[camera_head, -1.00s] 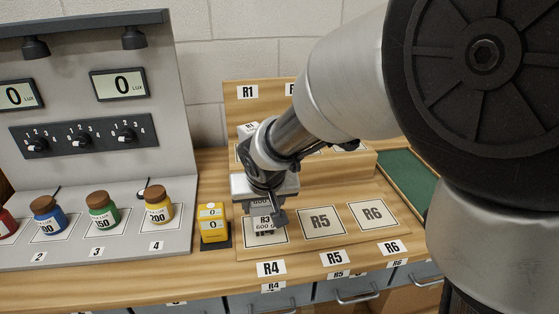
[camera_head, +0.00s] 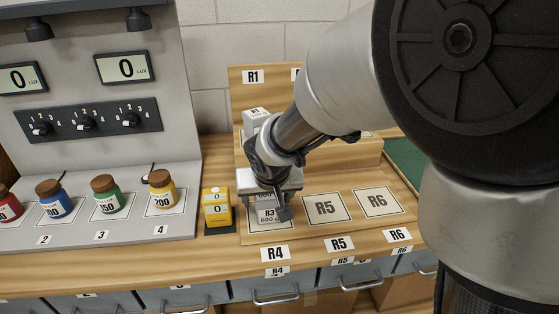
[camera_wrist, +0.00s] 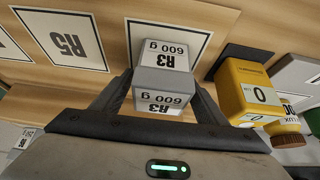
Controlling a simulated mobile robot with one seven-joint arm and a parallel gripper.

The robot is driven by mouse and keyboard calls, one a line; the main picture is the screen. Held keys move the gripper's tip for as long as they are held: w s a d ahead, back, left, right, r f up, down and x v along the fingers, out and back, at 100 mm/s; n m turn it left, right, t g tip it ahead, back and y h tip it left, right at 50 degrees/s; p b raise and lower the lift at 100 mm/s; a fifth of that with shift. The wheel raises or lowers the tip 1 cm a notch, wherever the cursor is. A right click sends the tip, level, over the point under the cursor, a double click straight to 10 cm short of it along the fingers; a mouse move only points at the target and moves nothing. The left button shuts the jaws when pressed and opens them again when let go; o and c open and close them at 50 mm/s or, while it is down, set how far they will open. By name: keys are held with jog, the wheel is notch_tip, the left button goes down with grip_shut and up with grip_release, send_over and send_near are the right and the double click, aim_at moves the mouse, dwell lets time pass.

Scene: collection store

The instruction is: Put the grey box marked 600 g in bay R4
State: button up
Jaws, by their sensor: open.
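The grey box marked R3 600 g (camera_head: 268,216) is upright over the outlined pad of bay R4 (camera_head: 257,239). It appears to rest on the pad, but its base is partly hard to see. My gripper (camera_head: 277,207) is around it from above. In the wrist view the box (camera_wrist: 164,78) sits between the two fingers of my gripper (camera_wrist: 162,100), with its R3 600 g labels showing. The fingers are open, one on each side. The R4 tag (camera_head: 275,253) is on the front edge just below the pad.
Pads R5 (camera_head: 325,209) and R6 (camera_head: 378,202) to the right are empty. A yellow block (camera_head: 216,208) stands close left of bay R4. Another box (camera_head: 256,117) is on the raised rear step, behind my gripper. Several coloured jars, including a yellow one (camera_head: 162,193), stand further left.

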jog(key=shift+s+r, duration=0.1)
jog(key=shift+r, duration=0.4)
jog(key=p+v, duration=0.3)
jog(key=v, duration=0.8)
jog(key=s+d+r+m, duration=0.1)
jog(key=s+d+r, duration=0.1)
jog(key=s+d, duration=0.5)
jog(key=s+d+r+m+h, duration=0.1)
jog(key=s+d+r+m, duration=0.1)
jog(key=s+d, duration=0.5)
jog(key=d+r, duration=0.1)
jog(key=d, duration=0.5)
jog(key=shift+s+d+r+h, duration=0.2)
jog(key=shift+d+r+h, duration=0.05)
jog(key=shift+d+h, duration=0.1)
notch_tip(320, 180, up, 19)
jog(key=p, duration=1.9)
